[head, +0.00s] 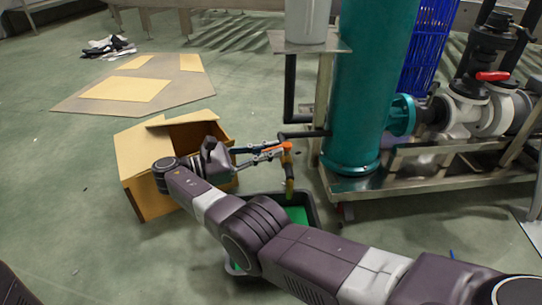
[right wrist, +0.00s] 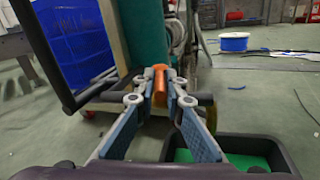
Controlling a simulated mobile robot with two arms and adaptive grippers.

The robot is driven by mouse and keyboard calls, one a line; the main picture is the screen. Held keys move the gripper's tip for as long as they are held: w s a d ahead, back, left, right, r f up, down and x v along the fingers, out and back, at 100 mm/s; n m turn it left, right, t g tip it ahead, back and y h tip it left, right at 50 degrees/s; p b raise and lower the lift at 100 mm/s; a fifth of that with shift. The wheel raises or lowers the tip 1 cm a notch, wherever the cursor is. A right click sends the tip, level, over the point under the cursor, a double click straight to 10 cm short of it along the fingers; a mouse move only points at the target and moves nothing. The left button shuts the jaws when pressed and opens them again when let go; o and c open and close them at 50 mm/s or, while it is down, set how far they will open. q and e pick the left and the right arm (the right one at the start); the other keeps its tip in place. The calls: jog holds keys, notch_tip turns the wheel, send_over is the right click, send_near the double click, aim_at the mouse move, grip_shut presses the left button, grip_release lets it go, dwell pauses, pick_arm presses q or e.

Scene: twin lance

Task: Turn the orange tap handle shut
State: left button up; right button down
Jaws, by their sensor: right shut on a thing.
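The orange tap handle (head: 287,146) sits at the top of a yellowish tap pipe (head: 290,184) beside the teal tank. In the right wrist view the orange handle (right wrist: 160,86) stands upright between the fingertips. My right gripper (head: 279,153) reaches it from the left and is shut on it. The fingers (right wrist: 160,78) lie on either side of the handle and hide parts of its sides. My left gripper is not in view.
A black tray with a green bottom (head: 312,206) lies on the floor under the tap. An open cardboard box (head: 147,195) stands close to my right gripper. The teal tank (head: 368,85) and its metal frame are to the right.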

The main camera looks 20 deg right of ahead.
jog(key=shift+d, duration=0.1)
dwell(0.6)
jog(key=c, duration=2)
grip_release()
jog(key=shift+w+r, duration=0.1)
jog(key=shift+w+a+r, duration=0.1)
jog(key=shift+a+r, duration=0.1)
jog(key=shift+r, duration=0.15)
jog(key=shift+d+r, duration=0.1)
jog(key=shift+r, duration=0.55)
notch_tip(320, 180, up, 8)
jog(key=shift+d+f, duration=0.1)
